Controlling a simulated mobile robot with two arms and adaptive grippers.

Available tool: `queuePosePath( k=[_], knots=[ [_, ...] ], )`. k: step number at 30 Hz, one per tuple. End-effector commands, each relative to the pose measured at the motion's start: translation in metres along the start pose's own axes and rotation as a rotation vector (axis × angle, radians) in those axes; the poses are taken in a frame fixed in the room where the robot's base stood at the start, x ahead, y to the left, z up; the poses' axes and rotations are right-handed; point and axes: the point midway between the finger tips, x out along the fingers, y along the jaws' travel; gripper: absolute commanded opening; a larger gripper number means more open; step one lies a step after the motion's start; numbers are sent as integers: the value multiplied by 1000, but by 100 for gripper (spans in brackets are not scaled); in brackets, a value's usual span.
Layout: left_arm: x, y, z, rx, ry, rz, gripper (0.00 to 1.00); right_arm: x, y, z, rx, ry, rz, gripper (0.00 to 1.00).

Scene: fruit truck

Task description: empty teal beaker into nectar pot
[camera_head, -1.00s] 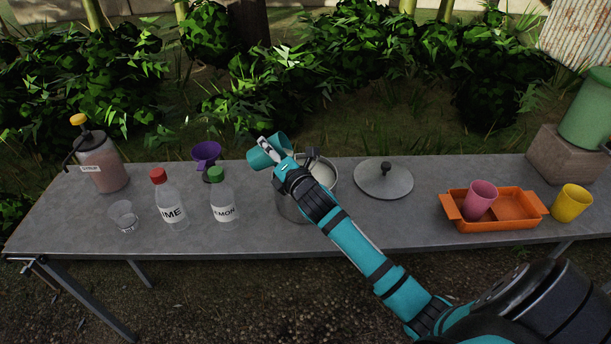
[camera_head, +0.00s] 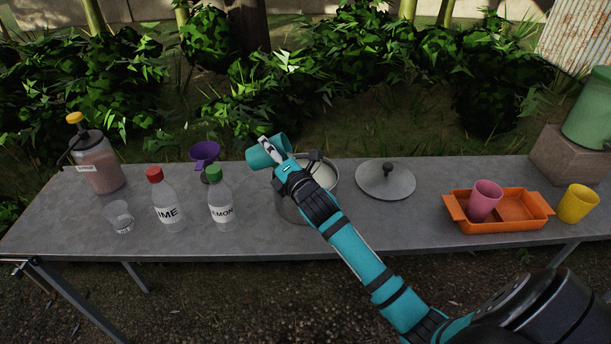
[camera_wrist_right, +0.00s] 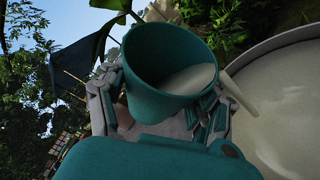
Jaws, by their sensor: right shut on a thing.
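The teal beaker (camera_head: 258,158) is held tilted, nearly on its side, at the back left of the metal nectar pot (camera_head: 293,211). My right gripper (camera_head: 269,147) is shut on it. In the right wrist view the beaker (camera_wrist_right: 144,91) has its open mouth towards the camera, with a pale surface inside, and the gripper fingers (camera_wrist_right: 165,120) on both sides. The pot (camera_wrist_right: 262,62) is beside it on the right, with pale contents. My arm hides part of the pot in the head view. My left gripper is not in view.
A lid (camera_head: 402,184) lies right of the pot. A lemon bottle (camera_head: 222,208), lime bottle (camera_head: 168,209), purple funnel (camera_head: 205,153), clear cup (camera_head: 119,216) and syrup jar (camera_head: 102,170) stand left. An orange tray (camera_head: 520,211) holds a pink cup (camera_head: 486,199); a yellow cup (camera_head: 576,205) is beside it.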

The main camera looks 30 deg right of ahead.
Motion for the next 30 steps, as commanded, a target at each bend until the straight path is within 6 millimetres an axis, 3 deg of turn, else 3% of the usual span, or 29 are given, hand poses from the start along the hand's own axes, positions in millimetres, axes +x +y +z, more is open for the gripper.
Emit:
queuePosePath(
  k=[24,30],
  knots=[
    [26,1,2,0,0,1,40,-1,-5,-1,80,-18,41,24],
    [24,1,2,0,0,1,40,-2,-4,3,99,-23,50,24]
  ],
)
